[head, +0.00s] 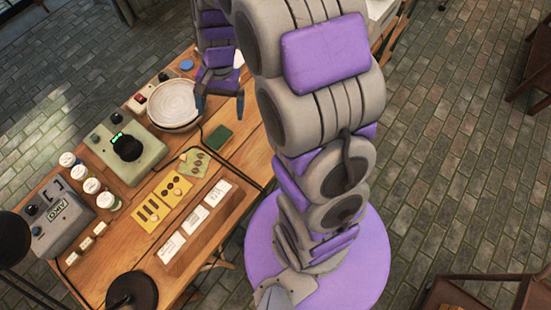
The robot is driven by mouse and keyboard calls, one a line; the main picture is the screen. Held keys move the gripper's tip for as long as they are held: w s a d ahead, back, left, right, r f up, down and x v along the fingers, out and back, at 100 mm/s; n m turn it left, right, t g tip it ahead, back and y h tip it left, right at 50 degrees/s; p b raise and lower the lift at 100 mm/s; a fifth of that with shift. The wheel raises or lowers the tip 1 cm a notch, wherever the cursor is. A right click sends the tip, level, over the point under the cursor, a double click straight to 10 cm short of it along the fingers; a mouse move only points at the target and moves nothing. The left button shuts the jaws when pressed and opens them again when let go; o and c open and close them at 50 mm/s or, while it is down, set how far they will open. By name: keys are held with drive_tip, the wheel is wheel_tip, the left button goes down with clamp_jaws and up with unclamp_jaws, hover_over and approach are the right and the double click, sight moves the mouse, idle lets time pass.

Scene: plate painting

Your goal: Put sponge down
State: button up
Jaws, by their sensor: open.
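A small dark green block, which looks like the sponge (217,138), lies flat on the wooden table (255,150) to the right of a plate. My gripper (220,108) is above and just beyond the sponge in the picture, at the right of the plate. Its two fingers are apart, with nothing visible between them. The sponge looks apart from the fingers. The round pale plate (172,104) rests at the far part of the table, close to my left finger. My arm hides the table's right part.
A green machine with a black knob (127,148) stands left of the plate. Several paint jars (84,180) and a grey AIKO box (60,215) are farther left. Yellow stencil cards (163,203) and a wooden tray with white cards (170,262) lie in front. A black cable runs near the sponge.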

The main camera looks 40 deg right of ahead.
drive_tip(key=s+r+n+h, duration=0.1)
drive_tip(key=s+r+n, duration=0.3)
drive_tip(key=s, duration=0.8)
drive_tip(key=s+r+n+h, duration=0.1)
drive_tip(key=s+r+n, duration=0.3)
drive_tip(key=s, duration=0.8)
drive_tip(key=shift+s+a+r+h, duration=0.2)
drive_tip(key=shift+s+r+h, duration=0.15)
drive_tip(key=shift+r, duration=0.6)
drive_tip(key=shift+w+d, duration=0.1)
drive_tip(key=shift+d, duration=0.05)
drive_tip(key=shift+o, duration=0.2)
